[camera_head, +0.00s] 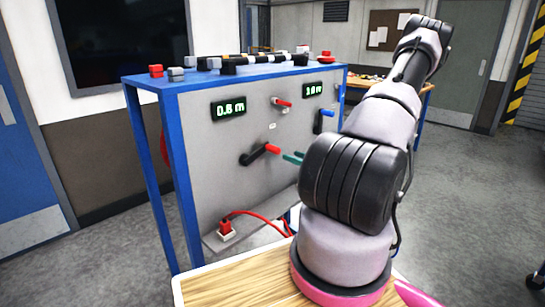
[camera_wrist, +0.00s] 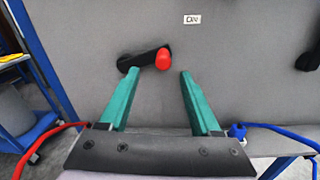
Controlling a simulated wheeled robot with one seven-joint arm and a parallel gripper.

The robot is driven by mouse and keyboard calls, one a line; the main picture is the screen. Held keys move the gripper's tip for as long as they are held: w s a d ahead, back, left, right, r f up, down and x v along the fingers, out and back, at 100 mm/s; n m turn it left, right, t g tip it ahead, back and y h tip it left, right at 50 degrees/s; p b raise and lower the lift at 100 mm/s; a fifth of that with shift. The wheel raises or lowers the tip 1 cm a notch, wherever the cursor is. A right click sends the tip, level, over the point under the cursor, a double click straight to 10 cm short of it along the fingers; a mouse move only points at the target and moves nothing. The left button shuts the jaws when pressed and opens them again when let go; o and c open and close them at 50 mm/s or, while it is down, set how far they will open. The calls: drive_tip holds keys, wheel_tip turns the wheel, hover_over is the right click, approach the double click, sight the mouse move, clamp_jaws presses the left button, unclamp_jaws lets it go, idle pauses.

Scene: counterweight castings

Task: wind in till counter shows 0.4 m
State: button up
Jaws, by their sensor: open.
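In the head view a counter (camera_head: 228,108) with green digits on the grey panel (camera_head: 210,150) appears to read 0.6 m. Below it is a black crank with a red knob (camera_head: 272,149). In the wrist view the crank arm (camera_wrist: 140,60) points right from its hub, with the red knob (camera_wrist: 163,58) at its end. My gripper (camera_wrist: 159,72) is open, its green fingers apart and empty, facing the panel. The knob shows between and just beyond the fingertips. In the head view my gripper (camera_head: 292,157) is just right of the knob, partly hidden by my arm.
A second counter (camera_head: 313,89), hard to read, and a blue-handled crank (camera_head: 325,115) are at the panel's right. A red-tipped lever (camera_head: 283,102) sits between the counters. A red plug (camera_head: 226,227) with a red cable is low down. A blue cable (camera_wrist: 285,130) is at right in the wrist view.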

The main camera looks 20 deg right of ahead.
sight(279, 151)
drive_tip(key=shift+m+h, duration=0.3)
drive_tip(key=shift+m, duration=0.1)
drive_tip(key=x, duration=1)
drive_tip(key=shift+w+d+f, duration=0.1)
drive_tip(key=shift+w+f, duration=0.05)
drive_tip(key=shift+f, duration=0.1)
drive_tip(key=shift+c, duration=0.2)
clamp_jaws()
idle(0.6)
